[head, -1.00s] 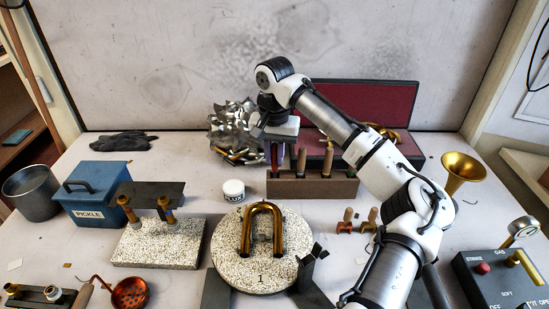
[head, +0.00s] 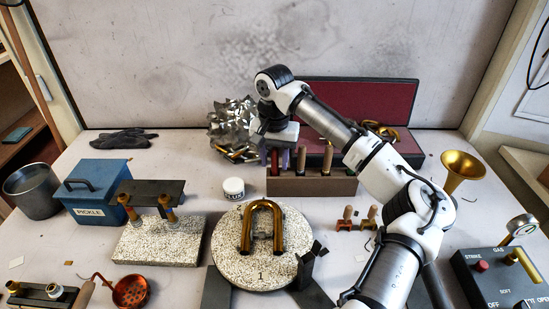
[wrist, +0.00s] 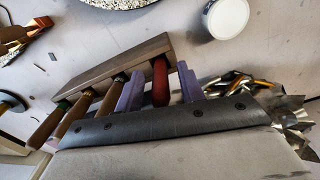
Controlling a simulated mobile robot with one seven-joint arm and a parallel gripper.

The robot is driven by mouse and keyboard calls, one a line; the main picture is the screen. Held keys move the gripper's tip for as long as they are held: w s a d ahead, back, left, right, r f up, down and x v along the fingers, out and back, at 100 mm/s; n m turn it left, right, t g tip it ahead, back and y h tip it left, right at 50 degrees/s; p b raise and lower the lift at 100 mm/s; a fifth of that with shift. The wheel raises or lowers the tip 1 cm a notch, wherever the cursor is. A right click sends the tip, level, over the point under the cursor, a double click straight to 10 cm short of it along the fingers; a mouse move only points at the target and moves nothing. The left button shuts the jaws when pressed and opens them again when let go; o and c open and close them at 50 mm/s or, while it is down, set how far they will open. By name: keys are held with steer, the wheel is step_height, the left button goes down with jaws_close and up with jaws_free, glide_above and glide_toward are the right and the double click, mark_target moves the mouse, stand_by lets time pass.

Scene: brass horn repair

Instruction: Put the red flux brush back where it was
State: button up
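The red flux brush (head: 275,162) stands at the left end of the wooden rack (head: 312,187), its red handle upright. It also shows in the wrist view (wrist: 160,82), at the rack's end. My gripper (head: 275,157) is over that end of the rack, pointing down. Its two purple fingers (wrist: 158,88) are on either side of the red handle, with a gap visible on both sides, so it is open around the brush. The brush's lower end is hidden by the rack.
Several wooden-handled tools (head: 327,158) stand in the rack to the right of the brush. A white jar (head: 233,188) is at left, crumpled metal scrap (head: 233,125) behind. A round speckled board (head: 233,262) with a brass U-tube (head: 248,228) lies in front.

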step_height(320, 180, up, 12)
steer(key=shift+r+b, duration=0.1)
steer(key=shift+b, duration=0.45)
